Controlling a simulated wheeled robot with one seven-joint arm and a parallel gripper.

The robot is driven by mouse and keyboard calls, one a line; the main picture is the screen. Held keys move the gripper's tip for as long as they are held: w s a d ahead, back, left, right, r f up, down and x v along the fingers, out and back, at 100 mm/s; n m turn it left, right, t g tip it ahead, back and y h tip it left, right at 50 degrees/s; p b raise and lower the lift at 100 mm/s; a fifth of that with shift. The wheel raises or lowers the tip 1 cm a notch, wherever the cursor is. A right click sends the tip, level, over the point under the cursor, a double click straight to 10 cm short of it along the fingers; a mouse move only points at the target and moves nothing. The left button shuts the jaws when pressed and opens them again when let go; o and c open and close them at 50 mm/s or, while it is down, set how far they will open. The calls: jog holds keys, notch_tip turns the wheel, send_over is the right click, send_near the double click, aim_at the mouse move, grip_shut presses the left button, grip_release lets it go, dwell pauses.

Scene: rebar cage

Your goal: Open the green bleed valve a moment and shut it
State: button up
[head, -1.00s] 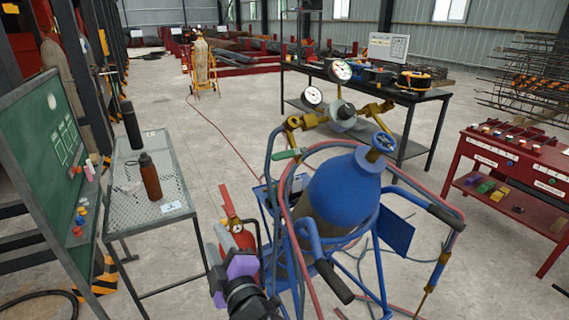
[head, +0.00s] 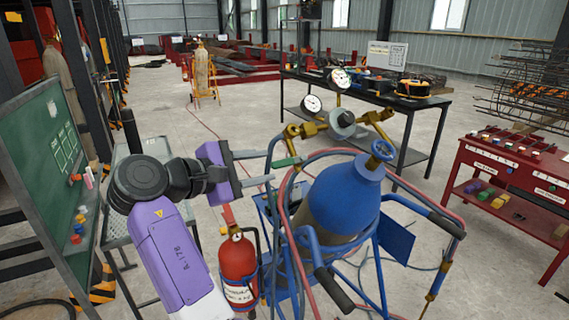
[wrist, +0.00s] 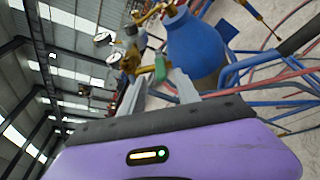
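The green bleed valve (head: 287,162) is a small lever at the left of the brass fittings above the blue cylinder (head: 343,195). My gripper (head: 268,166) is at its left, fingers pointing right with a gap between them. In the wrist view the green valve (wrist: 161,68) shows at the fingertips, roughly in line with the gap (wrist: 154,76). I cannot tell whether the fingers touch it. The gripper holds nothing that I can see.
Blue cart rails and red hoses (head: 284,205) surround the cylinder close to my gripper. A red fire extinguisher (head: 237,262) stands below my arm. A mesh table (head: 150,148) and green board (head: 50,165) are left. Gauges (head: 340,78) rise above the fittings.

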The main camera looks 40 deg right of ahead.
aim_at(280, 164)
jog(key=shift+p+x, duration=0.3)
jog(key=shift+x, duration=3.55)
jog(key=shift+s, duration=0.1)
grip_shut()
